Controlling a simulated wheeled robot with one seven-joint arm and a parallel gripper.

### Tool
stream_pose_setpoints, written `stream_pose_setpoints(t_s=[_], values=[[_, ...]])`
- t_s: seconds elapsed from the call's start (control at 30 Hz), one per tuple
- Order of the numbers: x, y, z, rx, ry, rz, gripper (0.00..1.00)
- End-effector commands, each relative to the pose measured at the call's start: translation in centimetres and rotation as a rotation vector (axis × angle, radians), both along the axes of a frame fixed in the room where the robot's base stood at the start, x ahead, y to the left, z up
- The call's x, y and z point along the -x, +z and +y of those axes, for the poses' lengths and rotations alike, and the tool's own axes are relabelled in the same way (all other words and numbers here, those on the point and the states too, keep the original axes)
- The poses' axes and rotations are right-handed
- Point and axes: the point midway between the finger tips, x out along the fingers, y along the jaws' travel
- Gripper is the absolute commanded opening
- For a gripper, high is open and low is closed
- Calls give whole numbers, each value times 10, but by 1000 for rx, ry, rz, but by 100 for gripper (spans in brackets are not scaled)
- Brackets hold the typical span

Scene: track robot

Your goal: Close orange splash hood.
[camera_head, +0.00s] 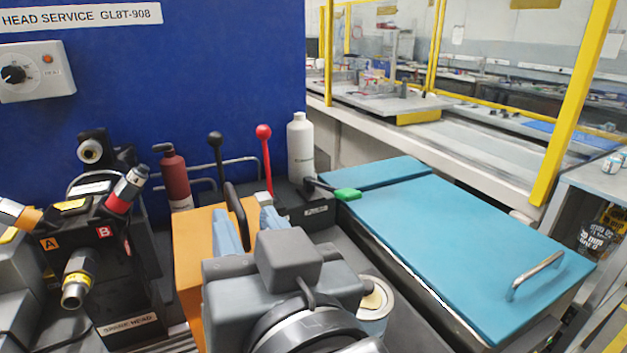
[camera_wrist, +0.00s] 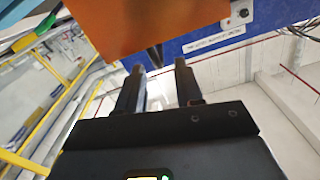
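The orange splash hood (camera_head: 189,262) stands at the centre left in the head view, partly hidden behind my arm. Its orange panel (camera_wrist: 150,22) fills the upper middle of the wrist view. A dark bar handle (camera_head: 236,215) on the hood also shows in the wrist view (camera_wrist: 154,57). My gripper (camera_head: 248,217) is at the handle, its two fingers apart with the handle's end between or just beyond the tips in the wrist view (camera_wrist: 158,68). Contact with the handle cannot be made out. How far the hood is open is hard to tell.
A black-knobbed lever (camera_head: 216,142), a red-knobbed lever (camera_head: 264,135), a dark red bottle (camera_head: 174,178) and a white bottle (camera_head: 300,150) stand behind the hood. A teal lid (camera_head: 450,245) lies to the right. A valve block (camera_head: 85,240) stands at left.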

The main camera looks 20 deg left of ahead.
Motion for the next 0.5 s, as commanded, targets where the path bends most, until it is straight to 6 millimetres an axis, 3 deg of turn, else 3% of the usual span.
stream_pose_setpoints(t_s=[0.5], values=[[-43,1,51,0,0,0,36]])
